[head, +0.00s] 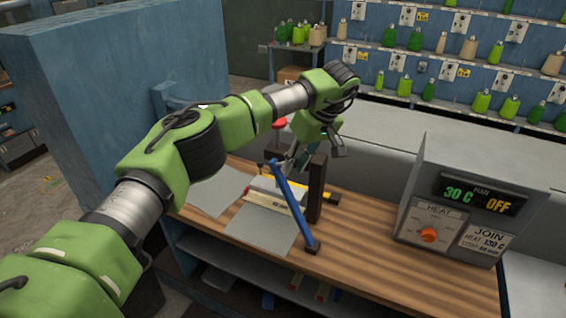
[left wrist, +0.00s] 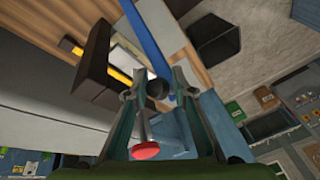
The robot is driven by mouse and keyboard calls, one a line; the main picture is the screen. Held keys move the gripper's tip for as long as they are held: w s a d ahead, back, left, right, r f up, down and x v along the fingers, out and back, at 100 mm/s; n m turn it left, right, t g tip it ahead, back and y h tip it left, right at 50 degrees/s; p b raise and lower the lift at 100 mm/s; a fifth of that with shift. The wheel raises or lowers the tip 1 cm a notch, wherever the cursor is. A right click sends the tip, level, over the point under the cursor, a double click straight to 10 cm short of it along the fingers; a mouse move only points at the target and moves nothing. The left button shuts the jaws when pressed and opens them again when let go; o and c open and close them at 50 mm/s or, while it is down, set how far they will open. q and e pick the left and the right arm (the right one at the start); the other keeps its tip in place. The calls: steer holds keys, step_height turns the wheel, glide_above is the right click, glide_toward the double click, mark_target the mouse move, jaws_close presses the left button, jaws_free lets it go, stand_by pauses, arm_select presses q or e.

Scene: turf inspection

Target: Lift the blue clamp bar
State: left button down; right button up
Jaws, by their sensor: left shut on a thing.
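The blue clamp bar (head: 289,200) slants upward from a dark block at the bench's front edge to my left gripper (head: 287,160). In the left wrist view the blue bar (left wrist: 146,38) runs down to a dark round knob between the fingertips of my left gripper (left wrist: 157,87). The gripper is shut on the bar's raised end; the exact contact is partly hidden in the head view. Grey sheets (head: 262,232) and a pale strip with red marks (head: 275,196) lie beneath the bar. My right gripper is not in view.
A dark upright post (head: 316,188) stands close to the bar's right. A heater box (head: 470,195) reading 30 C and OFF sits at the bench's right. A blue partition (head: 120,90) stands at left. The wooden bench top (head: 370,240) is clear between post and heater.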

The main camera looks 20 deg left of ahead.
arm_select(q)
steer(key=shift+d+y, duration=0.3)
steer(key=shift+d, duration=0.65)
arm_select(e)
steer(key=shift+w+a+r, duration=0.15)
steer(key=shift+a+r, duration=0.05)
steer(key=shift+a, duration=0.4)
arm_select(q)
steer(key=c, duration=1.8)
jaws_free()
steer(key=shift+w, duration=0.35)
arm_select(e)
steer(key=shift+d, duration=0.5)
arm_select(q)
steer(key=shift+s+a, duration=0.1)
steer(key=shift+s, duration=0.05)
